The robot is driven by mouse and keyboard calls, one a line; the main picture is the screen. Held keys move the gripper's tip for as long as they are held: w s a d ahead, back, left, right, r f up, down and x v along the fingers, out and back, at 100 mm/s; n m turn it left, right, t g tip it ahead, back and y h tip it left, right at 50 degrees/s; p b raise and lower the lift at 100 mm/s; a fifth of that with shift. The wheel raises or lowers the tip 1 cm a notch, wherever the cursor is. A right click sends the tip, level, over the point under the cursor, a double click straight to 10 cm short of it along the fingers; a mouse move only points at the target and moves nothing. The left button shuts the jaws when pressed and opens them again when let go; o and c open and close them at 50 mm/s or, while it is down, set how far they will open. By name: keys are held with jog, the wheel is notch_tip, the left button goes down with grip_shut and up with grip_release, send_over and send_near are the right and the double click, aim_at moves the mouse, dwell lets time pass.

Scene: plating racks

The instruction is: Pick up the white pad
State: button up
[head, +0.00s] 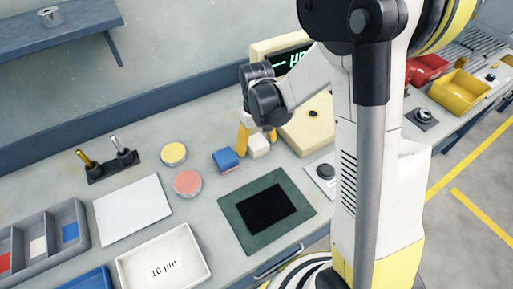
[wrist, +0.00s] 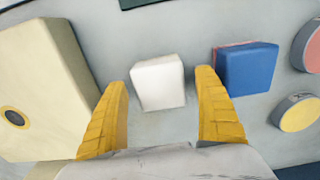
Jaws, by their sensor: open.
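The white pad (wrist: 158,82) is a small white block lying on the grey bench. In the wrist view it sits between and just beyond the two yellow fingertips of my gripper (wrist: 162,85), with a gap on each side. In the head view the white pad (head: 259,145) lies right beside my gripper (head: 254,139), whose arm partly hides the area. My gripper is open and empty, pointing down at the bench.
A blue block (wrist: 247,68) with a reddish layer lies close beside one finger. A cream device (wrist: 42,90) stands close on the other side. Yellow (head: 174,153) and pink (head: 187,183) discs lie nearby. A dark green mat (head: 236,208) lies in front.

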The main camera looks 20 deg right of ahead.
aim_at(258, 141)
jog(key=c, duration=1.3)
jog(key=shift+r, duration=0.15)
notch_tip(258, 141, up, 5)
jog(key=shift+s+d+f+p, duration=0.1)
jog(key=shift+d+f+p, duration=0.1)
jog(key=shift+p, duration=0.95)
jog(key=s+d+r+p, duration=0.1)
jog(key=s+d+r, duration=0.1)
jog(key=d, duration=0.1)
jog(key=s+d+r+p, duration=0.1)
jog(key=s+d+r, duration=0.1)
jog(key=d, duration=0.1)
jog(key=s+d+r+p, duration=0.1)
jog(key=s+d+r, duration=0.1)
jog(key=d, duration=0.1)
jog(key=shift+d+r, duration=0.1)
jog(key=shift+d, duration=0.15)
